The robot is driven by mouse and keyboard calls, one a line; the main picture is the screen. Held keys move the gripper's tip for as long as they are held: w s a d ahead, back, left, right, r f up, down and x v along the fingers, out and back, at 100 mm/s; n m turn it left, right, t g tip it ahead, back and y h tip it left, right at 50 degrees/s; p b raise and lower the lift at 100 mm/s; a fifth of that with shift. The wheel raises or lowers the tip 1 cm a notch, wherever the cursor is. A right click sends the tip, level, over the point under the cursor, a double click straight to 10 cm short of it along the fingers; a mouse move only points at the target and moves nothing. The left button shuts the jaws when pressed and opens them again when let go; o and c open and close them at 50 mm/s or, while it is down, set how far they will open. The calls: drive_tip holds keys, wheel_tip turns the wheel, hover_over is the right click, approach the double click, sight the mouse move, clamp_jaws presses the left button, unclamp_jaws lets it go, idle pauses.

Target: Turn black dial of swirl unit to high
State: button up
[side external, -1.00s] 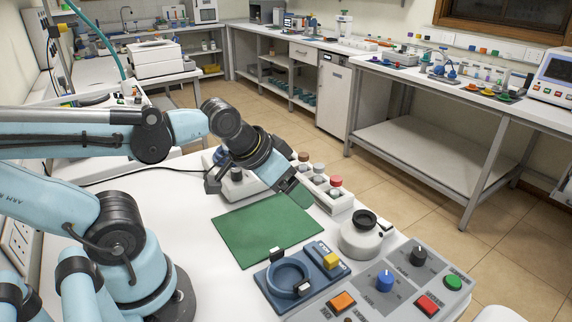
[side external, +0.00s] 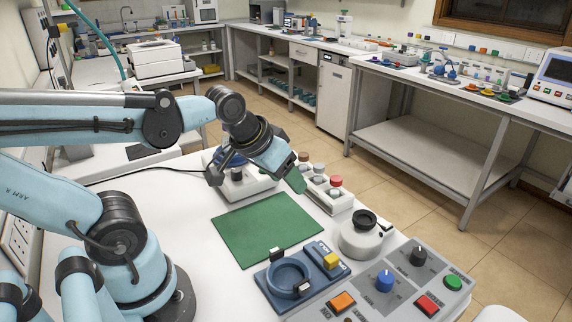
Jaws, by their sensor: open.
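A black dial (side external: 418,252) stands on the grey control panel (side external: 452,303) at the lower right, behind a blue dial (side external: 384,281). A white-based device (side external: 262,186) with dark and blue parts stands at the back of the table, partly hidden by my arm. A small dark part (side external: 237,174) shows on it, too small to tell if it is a dial. I cannot tell which device is the swirl unit. My gripper (side external: 297,183) is open and empty, pointing down and right, in the air near the white rack. It is apart from the panel's dials.
A green mat (side external: 268,230) lies mid-table, with clear white tabletop to its left. A white rack (side external: 328,194) with capped bottles and a round white device with a black top (side external: 362,234) stand to its right. A blue fixture (side external: 290,282) and coloured buttons are at the front.

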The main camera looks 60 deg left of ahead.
drive_tip(key=w+a+r+n+g, duration=0.1)
drive_tip(key=a+r+n+g, duration=0.2)
drive_tip(key=a+n, duration=0.65)
drive_tip(key=n+g, duration=0.3)
drive_tip(key=n, duration=0.7)
approach(236, 170)
drive_tip(key=shift+w+a+f, duration=0.1)
drive_tip(key=shift+f, duration=2.05)
drive_tip(key=shift+w+a+f, duration=0.1)
drive_tip(key=shift+f, duration=2.1)
clamp_jaws()
